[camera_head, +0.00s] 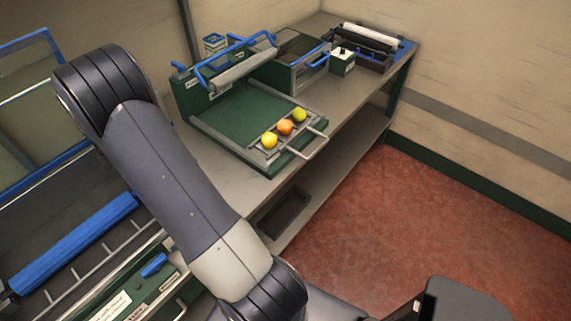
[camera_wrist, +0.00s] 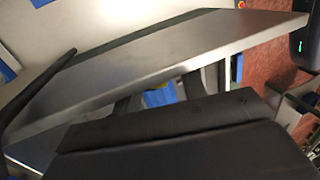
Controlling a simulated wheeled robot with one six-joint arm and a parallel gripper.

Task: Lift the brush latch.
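A small blue lever, which looks like the brush latch (camera_head: 154,265), sits on the green front panel of the machine at lower left in the head view. A long blue roller, probably the brush (camera_head: 75,245), lies in the machine behind it. My arm crosses the head view in front of the machine, reaching to the lower right. My gripper (camera_wrist: 164,94) shows in the wrist view as dark finger parts standing apart, with nothing clearly held. A blue patch shows between them, but I cannot tell what it is. The latch is not clearly identifiable in the wrist view.
A bench (camera_head: 345,110) runs along the wall. It carries a green tray (camera_head: 225,105) with two yellow fruits and an orange one (camera_head: 285,127). A broad grey metal panel (camera_wrist: 130,65) fills much of the wrist view. The red floor (camera_head: 420,230) at right is clear.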

